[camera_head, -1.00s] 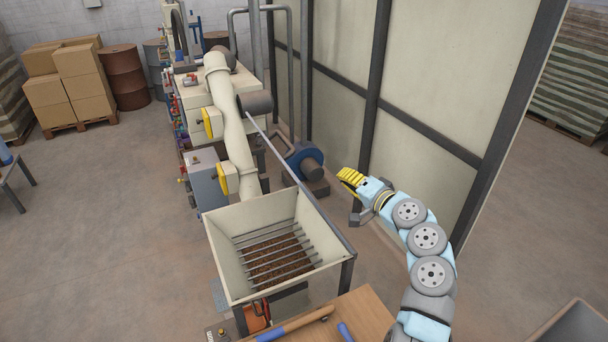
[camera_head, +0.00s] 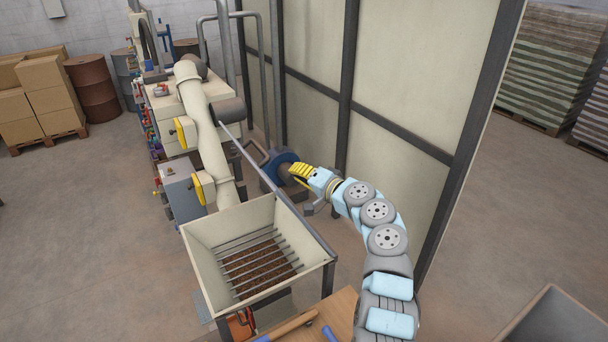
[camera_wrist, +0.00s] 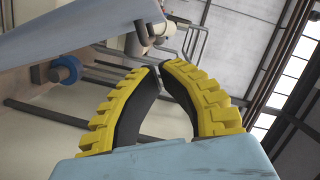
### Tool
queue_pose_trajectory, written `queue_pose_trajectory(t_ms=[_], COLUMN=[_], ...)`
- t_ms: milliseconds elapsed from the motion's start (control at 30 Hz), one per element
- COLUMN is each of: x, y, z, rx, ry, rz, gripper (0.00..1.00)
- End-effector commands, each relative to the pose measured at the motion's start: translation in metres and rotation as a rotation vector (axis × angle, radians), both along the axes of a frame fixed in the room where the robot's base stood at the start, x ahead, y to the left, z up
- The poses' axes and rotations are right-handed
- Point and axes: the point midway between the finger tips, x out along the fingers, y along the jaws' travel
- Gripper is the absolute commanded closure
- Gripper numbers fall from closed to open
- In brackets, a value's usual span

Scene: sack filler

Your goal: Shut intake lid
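The intake is a cream open-topped hopper (camera_head: 203,268) with a grate of several bars (camera_head: 262,262) across its mouth. A long thin grey edge (camera_head: 270,184) runs along its right side and past its far corner; it looks like the raised lid seen edge-on. In the wrist view a flat grey-blue panel (camera_wrist: 80,38), likely the same lid, crosses the upper left. My gripper (camera_head: 291,169) is right of that edge, apart from it. In the wrist view its yellow fingers (camera_wrist: 160,68) nearly meet at the tips, with nothing between them.
A blue blower (camera_head: 280,166) stands on the floor behind my gripper. A cream wall panel with dark posts (camera_head: 347,95) rises to the right. A wooden table (camera_head: 335,312) with blue-handled tools is in front of the hopper. A grey bin (camera_head: 550,325) is at lower right.

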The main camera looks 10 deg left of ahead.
Motion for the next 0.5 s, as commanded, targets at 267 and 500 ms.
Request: queue_pose_trajectory(t_ms=[267,500], x=[0.011,0.017], y=[0.015,0.024], z=[-0.003,-0.004], rx=[-0.002,-0.001], ry=[0.0,0.002], rz=[0.001,0.0], gripper=[1.0,1.0])
